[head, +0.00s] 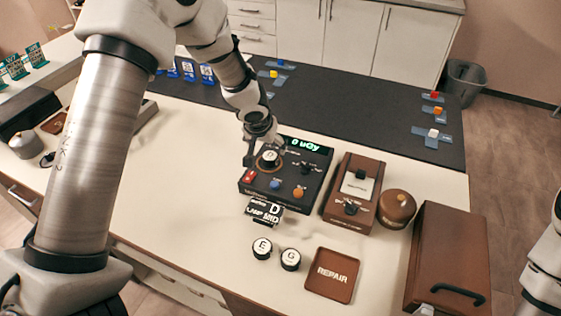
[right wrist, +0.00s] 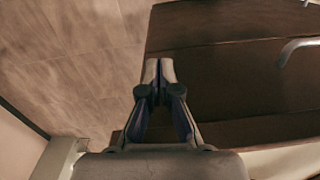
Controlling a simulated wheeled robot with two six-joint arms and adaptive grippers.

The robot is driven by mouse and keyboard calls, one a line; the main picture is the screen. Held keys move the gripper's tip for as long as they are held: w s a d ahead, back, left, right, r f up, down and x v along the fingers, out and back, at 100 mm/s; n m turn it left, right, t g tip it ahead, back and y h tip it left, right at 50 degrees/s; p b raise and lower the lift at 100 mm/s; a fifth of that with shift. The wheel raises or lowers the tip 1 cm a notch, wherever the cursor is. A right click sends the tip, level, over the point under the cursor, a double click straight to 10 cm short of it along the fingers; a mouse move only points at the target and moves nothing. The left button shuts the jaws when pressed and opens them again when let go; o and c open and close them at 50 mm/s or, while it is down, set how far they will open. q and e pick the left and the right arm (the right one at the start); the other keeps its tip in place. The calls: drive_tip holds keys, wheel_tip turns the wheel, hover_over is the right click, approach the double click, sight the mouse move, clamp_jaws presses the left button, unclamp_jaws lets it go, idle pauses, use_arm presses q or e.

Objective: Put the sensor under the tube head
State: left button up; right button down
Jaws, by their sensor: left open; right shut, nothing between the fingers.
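A black dosemeter box (head: 247,184) with a green "0 uGy" display stands on the pale counter. A round white-topped piece marked D (head: 270,158) sits on its upper left. Similar round pieces marked E (head: 262,248) and G (head: 290,260) stand on the counter in front. I cannot tell which piece is the sensor, and I cannot make out a tube head. My left gripper (head: 262,150) is open at the D piece; contact is unclear. My right gripper (right wrist: 160,72) is shut and empty, beside a brown case (right wrist: 230,85) in the right wrist view.
A small black sign (head: 264,211) marked D stands before the box. Right of it are a brown device (head: 340,205), a round brown object (head: 396,208) and the brown case (head: 450,250). A brown REPAIR tray (head: 331,297) lies in front. The dark mat (head: 350,112) holds blue crosses with coloured blocks.

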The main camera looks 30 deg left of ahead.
sight(269, 156)
use_arm(q)
drive_tip(key=f, duration=0.1)
drive_tip(key=w+a+f, duration=0.1)
drive_tip(key=f, duration=0.2)
drive_tip(key=shift+w+a+f, duration=0.2)
drive_tip(key=shift+a, duration=0.1)
drive_tip(key=f, duration=0.1)
drive_tip(key=w+d+f, duration=0.1)
drive_tip(key=shift+w+d+f, duration=0.1)
drive_tip(key=shift+w+f, duration=0.2)
drive_tip(key=shift+f, duration=0.05)
drive_tip(key=shift+s+a, duration=0.15)
drive_tip(key=shift+a, duration=0.2)
drive_tip(key=c, duration=0.5)
drive_tip(key=shift+d, duration=0.2)
drive_tip(key=c, duration=0.9)
drive_tip(key=shift+a+r, duration=0.1)
